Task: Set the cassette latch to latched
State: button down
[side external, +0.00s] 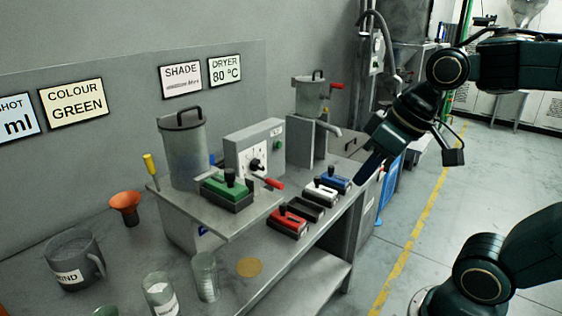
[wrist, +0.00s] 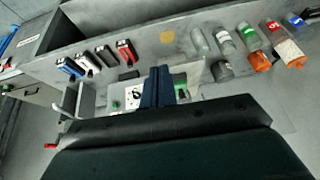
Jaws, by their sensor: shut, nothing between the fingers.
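The green cassette (side external: 227,188), with a black knob on top, sits on the raised grey shelf in front of a grey control box (side external: 254,148). A red-handled lever (side external: 268,182) sticks out beside it; I cannot tell whether this is the cassette latch or how it is set. In the wrist view the green cassette (wrist: 180,80) is partly hidden behind my fingers. My gripper (side external: 366,172) is shut and empty, to the right of the shelf and apart from the cassette. Its closed fingers also show in the wrist view (wrist: 158,84).
A lidded hopper (side external: 184,148) stands behind the green cassette. Cups and a mug (side external: 72,260) are at left.

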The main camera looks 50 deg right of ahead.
aim_at(267, 181)
jog(key=w+d+g+y, duration=0.1)
jog(key=w+d+y, duration=0.3)
jog(key=w+d, duration=0.8)
jog(key=w, duration=0.4)
jog(key=shift+d+r+y, duration=0.2)
jog(key=shift+r+y, duration=0.1)
jog(key=shift+w+a+f, duration=0.1)
jog(key=shift+w, duration=0.05)
jog(key=w+a+f, duration=0.3)
jog(key=a+f, duration=0.5)
jog(key=f, duration=0.1)
jog(key=shift+w, duration=0.3)
jog(key=shift+a, duration=0.15)
